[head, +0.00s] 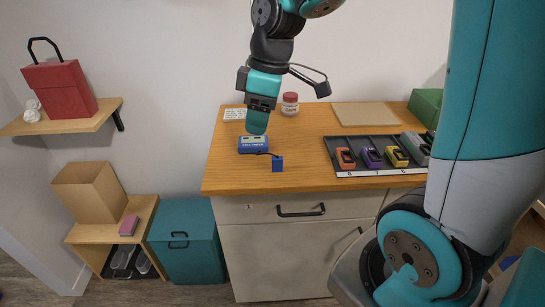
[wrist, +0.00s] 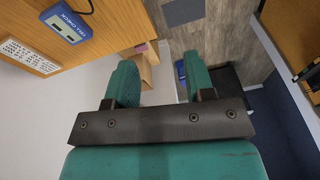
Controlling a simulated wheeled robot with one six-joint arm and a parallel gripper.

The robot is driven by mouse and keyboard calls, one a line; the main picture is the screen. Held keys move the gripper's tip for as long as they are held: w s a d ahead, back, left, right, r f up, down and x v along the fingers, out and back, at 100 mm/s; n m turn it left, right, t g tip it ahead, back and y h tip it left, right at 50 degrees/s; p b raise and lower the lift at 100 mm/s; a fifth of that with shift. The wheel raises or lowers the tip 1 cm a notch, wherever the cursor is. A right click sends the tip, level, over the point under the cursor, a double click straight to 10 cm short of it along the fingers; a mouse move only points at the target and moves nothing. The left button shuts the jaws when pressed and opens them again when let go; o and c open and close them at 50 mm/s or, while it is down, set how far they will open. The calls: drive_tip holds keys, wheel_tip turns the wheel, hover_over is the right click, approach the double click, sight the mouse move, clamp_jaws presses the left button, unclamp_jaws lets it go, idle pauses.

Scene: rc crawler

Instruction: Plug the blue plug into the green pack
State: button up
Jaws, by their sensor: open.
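The blue plug (head: 277,163) is a small block near the front edge of the wooden counter. A dark cord joins it to the blue cell-check box (head: 253,146), which also shows at the upper left of the wrist view (wrist: 66,23). My gripper (head: 257,126) hangs above and just behind the cell-check box, fingers down in the head view. In the wrist view its two teal fingers (wrist: 158,72) are apart with nothing between them. The plug is not clear in the wrist view. I cannot make out a green pack; orange (head: 345,158), purple (head: 371,157) and yellow (head: 397,156) packs show.
The packs sit in a dark tray (head: 358,141) at the right, beside a grey device (head: 416,147). A tan board (head: 364,114), a red-lidded jar (head: 290,103) and a green box (head: 426,105) stand behind. The counter between plug and tray is clear.

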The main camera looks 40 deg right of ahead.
drive_tip(key=n+h, duration=0.1)
approach(278, 158)
drive_tip(key=shift+n, duration=0.3)
drive_tip(key=f+p, duration=0.1)
drive_tip(key=f, duration=0.1)
drive_tip(key=w+f+p, duration=0.1)
drive_tip(key=f, duration=0.1)
drive_tip(key=shift+f, duration=0.1)
drive_tip(key=shift+a+f+p, duration=0.15)
drive_tip(key=shift+f+p, duration=0.2)
drive_tip(key=shift+f, duration=0.7)
drive_tip(key=shift+a+f+p, duration=0.2)
drive_tip(key=shift+f+p, duration=0.1)
drive_tip(key=shift+f, duration=0.75)
drive_tip(key=shift+a+f+p, duration=0.15)
drive_tip(key=shift+f+p, duration=0.2)
drive_tip(key=shift+f, duration=0.7)
clamp_jaws()
